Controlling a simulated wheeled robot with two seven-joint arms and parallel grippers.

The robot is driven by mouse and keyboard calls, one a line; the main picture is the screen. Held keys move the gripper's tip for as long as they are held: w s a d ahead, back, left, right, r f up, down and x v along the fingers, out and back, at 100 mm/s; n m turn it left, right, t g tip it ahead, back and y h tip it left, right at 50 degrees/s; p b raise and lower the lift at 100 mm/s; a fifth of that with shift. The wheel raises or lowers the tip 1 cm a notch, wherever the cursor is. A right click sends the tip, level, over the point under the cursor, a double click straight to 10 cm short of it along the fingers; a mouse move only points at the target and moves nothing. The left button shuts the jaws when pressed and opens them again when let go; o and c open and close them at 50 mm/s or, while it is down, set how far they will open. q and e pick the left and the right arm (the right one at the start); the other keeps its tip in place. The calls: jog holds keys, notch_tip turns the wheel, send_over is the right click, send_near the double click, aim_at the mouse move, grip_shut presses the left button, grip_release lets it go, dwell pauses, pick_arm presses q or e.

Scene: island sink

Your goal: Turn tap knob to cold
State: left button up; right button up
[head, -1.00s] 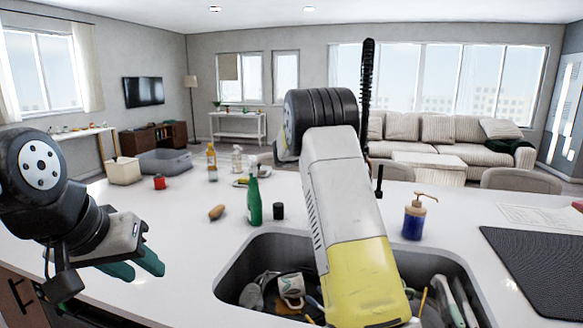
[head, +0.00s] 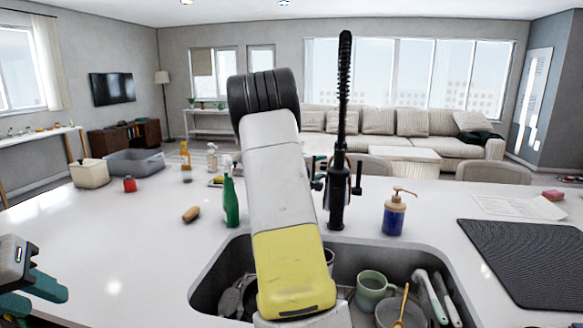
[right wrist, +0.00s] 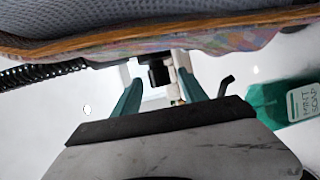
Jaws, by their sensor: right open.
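The black tap (head: 338,205) with its coiled spring hose stands upright behind the sink. A short black lever, the tap knob (head: 357,180), sticks up on its right side. My right gripper (head: 319,172) shows only in part past my arm, just left of the tap. In the right wrist view its two teal fingers (right wrist: 158,95) are apart and nothing is clasped. A black part shows beyond them, and a black lever (right wrist: 226,86) lies right of the fingers. My left gripper (head: 35,295) is at the bottom left, fingers apart, away from the tap and partly cut off.
The sink (head: 210,285) holds a green mug (head: 373,289), utensils and other dishes. A blue soap dispenser (head: 394,215) stands right of the tap. A dark mat (head: 525,260) lies at right. The left counter is mostly clear.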

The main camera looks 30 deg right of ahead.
jog(key=shift+x, duration=0.85)
grip_shut()
jog(key=shift+y, duration=0.4)
jog(key=n+g+y, duration=0.1)
jog(key=g+y, duration=0.2)
jog(key=y, duration=0.1)
jog(key=shift+d+r+n+g, duration=0.1)
jog(key=shift+n+g, duration=0.2)
jog(key=shift+n, duration=0.1)
jog(key=shift+n+g+y, duration=0.5)
jog(key=shift+g+y, duration=1)
jog(key=shift+y, duration=0.1)
